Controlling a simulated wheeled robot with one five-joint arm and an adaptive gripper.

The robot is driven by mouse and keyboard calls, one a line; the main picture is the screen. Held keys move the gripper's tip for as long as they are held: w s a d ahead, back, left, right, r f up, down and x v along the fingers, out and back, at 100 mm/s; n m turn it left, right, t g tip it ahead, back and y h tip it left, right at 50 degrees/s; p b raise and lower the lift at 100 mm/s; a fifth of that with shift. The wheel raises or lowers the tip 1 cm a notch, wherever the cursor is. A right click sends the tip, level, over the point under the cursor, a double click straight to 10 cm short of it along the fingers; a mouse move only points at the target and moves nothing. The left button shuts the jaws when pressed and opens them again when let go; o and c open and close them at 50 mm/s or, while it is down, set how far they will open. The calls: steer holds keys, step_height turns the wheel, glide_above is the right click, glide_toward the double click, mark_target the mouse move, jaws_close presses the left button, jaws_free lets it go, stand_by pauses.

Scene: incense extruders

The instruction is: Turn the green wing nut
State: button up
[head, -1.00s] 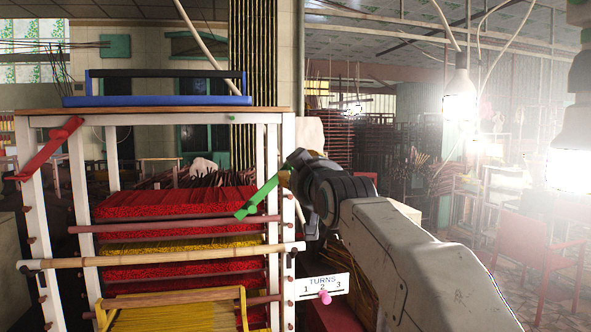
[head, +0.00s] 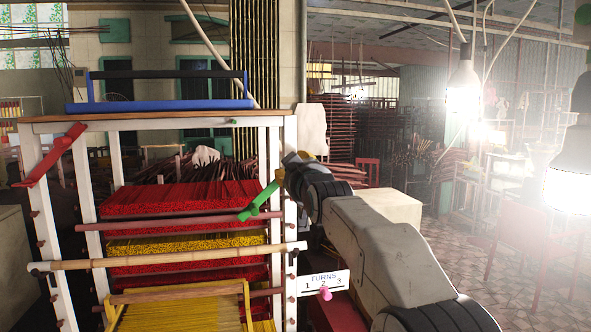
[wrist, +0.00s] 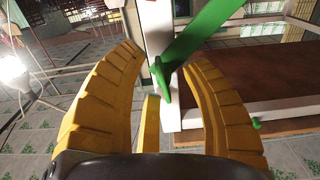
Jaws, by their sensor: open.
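The green wing nut (head: 262,201) is a long, slanted bar on the right front post of the white rack, its upper end to the right in the head view. In the wrist view the green wing nut (wrist: 197,45) reaches down to the tips of my yellow fingers. My gripper (wrist: 163,62) is open, with the nut's lower end close to the right fingertip; I cannot tell whether they touch. In the head view my gripper (head: 288,172) is by the nut's upper end, partly hidden behind my wrist.
A red wing nut (head: 50,155) sits on the left post. A bamboo pole (head: 170,258) crosses the rack's front. A "TURNS 1 2 3" sign (head: 338,281) with a pink peg (head: 325,294) is below my arm. A blue tray (head: 160,104) lies on top.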

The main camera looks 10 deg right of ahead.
jaws_close()
stand_by(0.4)
